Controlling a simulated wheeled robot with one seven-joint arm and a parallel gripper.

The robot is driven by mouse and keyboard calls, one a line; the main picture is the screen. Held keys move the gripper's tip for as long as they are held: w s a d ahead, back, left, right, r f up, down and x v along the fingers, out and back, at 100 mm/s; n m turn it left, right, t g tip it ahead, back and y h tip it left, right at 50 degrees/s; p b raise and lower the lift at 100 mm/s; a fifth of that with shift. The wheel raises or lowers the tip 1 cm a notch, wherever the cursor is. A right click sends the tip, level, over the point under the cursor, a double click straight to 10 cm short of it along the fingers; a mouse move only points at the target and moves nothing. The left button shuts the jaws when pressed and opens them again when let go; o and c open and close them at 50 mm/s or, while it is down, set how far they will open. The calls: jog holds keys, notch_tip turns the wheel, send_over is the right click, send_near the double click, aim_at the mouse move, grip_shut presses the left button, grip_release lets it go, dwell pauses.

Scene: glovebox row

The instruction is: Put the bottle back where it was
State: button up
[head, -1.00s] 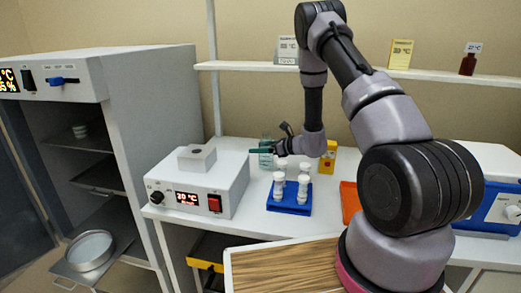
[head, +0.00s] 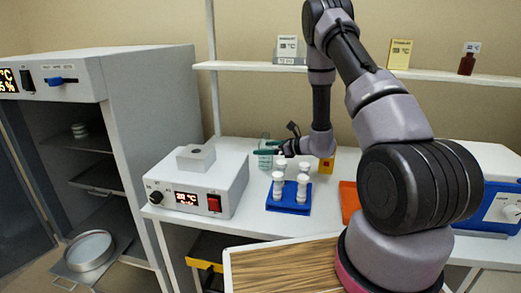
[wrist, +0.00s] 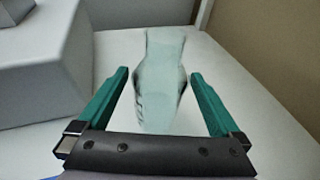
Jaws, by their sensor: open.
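A pale green, see-through bottle (head: 265,153) stands at the back of the white bench, right of the grey heater box. In the wrist view the bottle (wrist: 162,85) is blurred, with dark marks on its left side. My gripper (wrist: 160,74) is open, with one teal finger on each side of the bottle and a visible gap on both sides. In the head view my gripper (head: 269,150) reaches in from the right at the bottle and partly covers it.
The grey heater box (head: 198,184) is close on the left. A blue rack (head: 289,206) with several white-capped vials stands in front. A shelf (head: 245,65) above holds boxes and a brown bottle (head: 467,62).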

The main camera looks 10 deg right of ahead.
jog(key=v, duration=0.8)
jog(key=shift+s+d+r, duration=0.1)
jog(key=shift+s+r, duration=0.15)
jog(key=s+a+r+n+g, duration=0.4)
jog(key=s+r+n, duration=0.2)
jog(key=r, duration=0.4)
jog(key=s+a+r+n+g, duration=0.35)
jog(key=s+r+n, duration=0.3)
jog(key=r, duration=0.35)
jog(key=s+d+r+n+t+h, duration=0.2)
jog(key=s+d+r+n+h, duration=0.1)
jog(key=s, duration=0.5)
jog(key=s+d+r+n+t+h, duration=0.3)
jog(key=s+d+r+n+h, duration=0.1)
jog(key=s+r+n, duration=0.3)
jog(key=shift+s+d+r+h, duration=0.25)
jog(key=shift+s+r+h, duration=0.55)
jog(key=shift+r, duration=0.55)
jog(key=shift+w, duration=0.1)
